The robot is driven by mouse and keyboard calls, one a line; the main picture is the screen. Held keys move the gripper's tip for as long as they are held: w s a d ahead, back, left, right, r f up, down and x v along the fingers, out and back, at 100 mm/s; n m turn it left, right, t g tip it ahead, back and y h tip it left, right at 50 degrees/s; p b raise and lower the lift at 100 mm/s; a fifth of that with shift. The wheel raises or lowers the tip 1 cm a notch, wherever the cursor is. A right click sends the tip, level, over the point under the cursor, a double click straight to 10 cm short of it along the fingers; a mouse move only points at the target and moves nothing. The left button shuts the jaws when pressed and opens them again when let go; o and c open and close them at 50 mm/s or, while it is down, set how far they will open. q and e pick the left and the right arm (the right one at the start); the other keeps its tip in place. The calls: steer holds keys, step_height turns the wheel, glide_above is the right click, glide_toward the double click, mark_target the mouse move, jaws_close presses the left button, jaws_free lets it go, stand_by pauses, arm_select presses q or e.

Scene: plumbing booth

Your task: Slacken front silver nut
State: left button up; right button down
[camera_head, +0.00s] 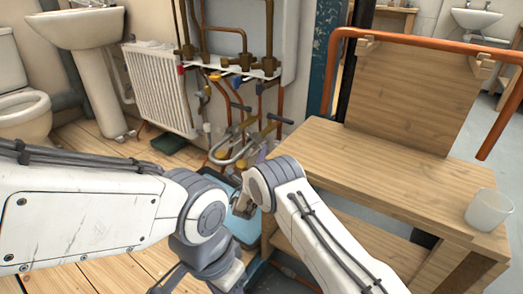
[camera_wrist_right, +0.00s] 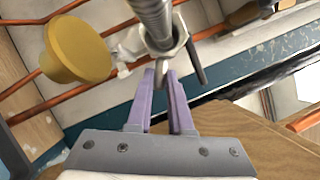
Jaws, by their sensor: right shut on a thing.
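In the right wrist view, a silver nut (camera_wrist_right: 167,45) sits at the lower end of a ribbed silver hose (camera_wrist_right: 152,14). Grey rods stick out from the nut, and one rod (camera_wrist_right: 196,63) is free at the right. My right gripper (camera_wrist_right: 166,75) has purple fingers shut on the other rod, just below the nut. In the head view, a bit of purple at my right gripper (camera_head: 262,155) shows behind my right arm, by the pipework. The nut cannot be made out there. My left arm crosses the lower left, with its gripper out of view.
A yellow knob (camera_wrist_right: 76,48) is close to the left of the nut. Copper pipes (camera_wrist_right: 30,112) run behind. In the head view, a wooden bench (camera_head: 385,165) with a cup (camera_head: 488,209) is at the right. A white radiator (camera_head: 160,90) stands left of the pipework.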

arm_select(q)
steer(key=shift+r, duration=0.25)
arm_select(e)
steer(key=c, duration=0.8)
jaws_free()
arm_select(q)
steer(key=shift+f, duration=0.15)
